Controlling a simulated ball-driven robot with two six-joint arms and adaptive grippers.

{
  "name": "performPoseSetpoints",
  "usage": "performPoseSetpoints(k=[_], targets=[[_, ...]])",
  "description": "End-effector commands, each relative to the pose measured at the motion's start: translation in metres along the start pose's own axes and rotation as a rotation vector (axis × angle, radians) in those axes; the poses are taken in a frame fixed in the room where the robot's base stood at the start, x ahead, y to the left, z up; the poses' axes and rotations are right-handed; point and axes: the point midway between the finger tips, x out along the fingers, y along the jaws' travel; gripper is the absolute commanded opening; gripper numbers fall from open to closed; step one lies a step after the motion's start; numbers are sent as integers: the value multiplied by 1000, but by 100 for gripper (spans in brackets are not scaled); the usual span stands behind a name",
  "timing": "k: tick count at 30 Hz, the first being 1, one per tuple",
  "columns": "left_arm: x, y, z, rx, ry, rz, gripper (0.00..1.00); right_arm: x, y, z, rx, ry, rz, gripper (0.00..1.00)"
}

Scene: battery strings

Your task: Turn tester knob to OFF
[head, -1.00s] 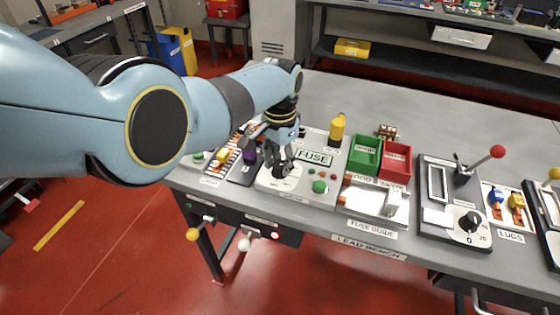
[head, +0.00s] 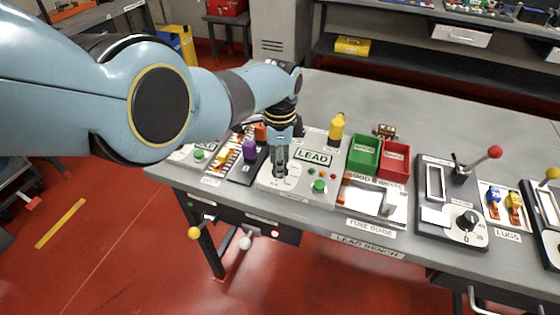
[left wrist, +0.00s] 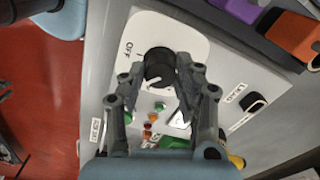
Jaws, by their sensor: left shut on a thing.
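The tester (head: 330,196) is a light grey panel on the bench whose display (head: 313,157) reads LEAD. Its black knob (left wrist: 158,64) sits on a white dial plate (left wrist: 190,45) in the left wrist view. The OFF label (left wrist: 127,49) is beside the knob. A pale mark on the knob shows at its lower side, not toward OFF. My left gripper (head: 280,172) points down over the dial and hides most of the knob in the head view. Its fingers (left wrist: 163,76) are shut on the knob, one on each side. My right gripper is not in view.
A green button (head: 319,186) and small lamps are right of the dial. A purple part (head: 249,151) stands close on the left, a yellow-topped post (head: 336,128) behind. Green (head: 364,156) and red bins (head: 394,163) stand to the right. The bench behind is mostly clear.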

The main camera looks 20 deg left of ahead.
Motion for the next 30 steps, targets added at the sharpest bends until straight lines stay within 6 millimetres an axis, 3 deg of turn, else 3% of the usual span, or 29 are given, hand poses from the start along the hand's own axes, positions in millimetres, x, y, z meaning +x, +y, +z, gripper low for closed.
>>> performPoseSetpoints(k=[6,16,24,30], targets=[[0,0,0,237,1,0,6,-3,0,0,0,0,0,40],[0,0,0,293,1,0,6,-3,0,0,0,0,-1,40],[-1,0,-1,683,1,1,6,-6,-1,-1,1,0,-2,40],[0,0,-1,751,2,0,6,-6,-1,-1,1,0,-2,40]])
